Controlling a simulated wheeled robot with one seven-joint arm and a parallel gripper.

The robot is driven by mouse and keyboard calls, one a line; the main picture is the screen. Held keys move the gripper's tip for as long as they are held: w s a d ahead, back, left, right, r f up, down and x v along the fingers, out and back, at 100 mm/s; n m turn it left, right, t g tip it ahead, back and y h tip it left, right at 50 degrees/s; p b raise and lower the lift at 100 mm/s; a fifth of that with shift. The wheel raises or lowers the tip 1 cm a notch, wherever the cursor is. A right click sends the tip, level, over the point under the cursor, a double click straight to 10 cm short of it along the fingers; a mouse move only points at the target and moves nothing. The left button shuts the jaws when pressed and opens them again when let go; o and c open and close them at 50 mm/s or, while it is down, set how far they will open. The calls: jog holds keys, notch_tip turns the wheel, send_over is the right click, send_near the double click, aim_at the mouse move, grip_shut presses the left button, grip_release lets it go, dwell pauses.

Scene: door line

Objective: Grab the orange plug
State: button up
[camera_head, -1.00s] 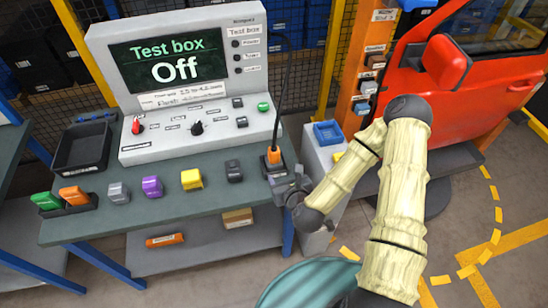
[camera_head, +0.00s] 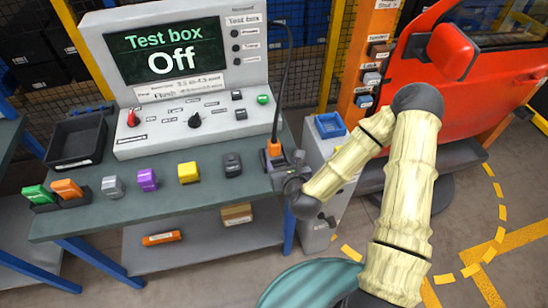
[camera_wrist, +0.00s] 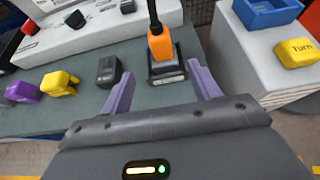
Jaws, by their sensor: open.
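The orange plug (camera_wrist: 160,45) stands upright on a small dark base (camera_wrist: 166,72) at the right end of the workbench, with a black cable rising from its top. In the head view the plug (camera_head: 274,150) is just beyond my gripper (camera_head: 287,172). In the wrist view my gripper (camera_wrist: 162,88) is open, with its two purple fingers apart. The plug and its base stand ahead of the fingertips, roughly centred in the gap. The fingers hold nothing.
A grey test box (camera_head: 190,75) reading "Off" stands behind. Black (camera_head: 232,166), yellow (camera_head: 189,173), purple (camera_head: 148,180) and grey (camera_head: 112,187) blocks line the bench. A cabinet with a blue tray (camera_head: 329,126) stands right. An orange and a green piece sit in a holder (camera_head: 72,202) at left.

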aim_at(275, 150)
jog(key=shift+b+x, duration=0.85)
jog(key=shift+b, duration=1.15)
jog(key=shift+d+f+b, duration=0.1)
jog(key=shift+f+b, duration=0.05)
jog(key=shift+b, duration=0.3)
jog(key=b, duration=0.4)
jog(key=shift+w+f, duration=0.2)
jog(key=shift+w, duration=0.05)
jog(key=p+x, duration=0.1)
jog(key=x, duration=0.6)
jog(key=shift+w+a+r+p, duration=0.1)
jog(key=shift+w+a+p, duration=0.05)
jog(key=shift+a+p, duration=0.15)
jog(key=shift+r+p+x, duration=0.1)
jog(key=shift+p+x, duration=0.3)
jog(key=shift+x, duration=0.9)
jog(key=shift+r+p+x, duration=0.15)
jog(key=shift+p+x, duration=0.25)
jog(key=shift+x, duration=0.9)
jog(key=shift+w+d, duration=0.1)
jog(key=shift+d, duration=0.05)
jog(key=c, duration=1.3)
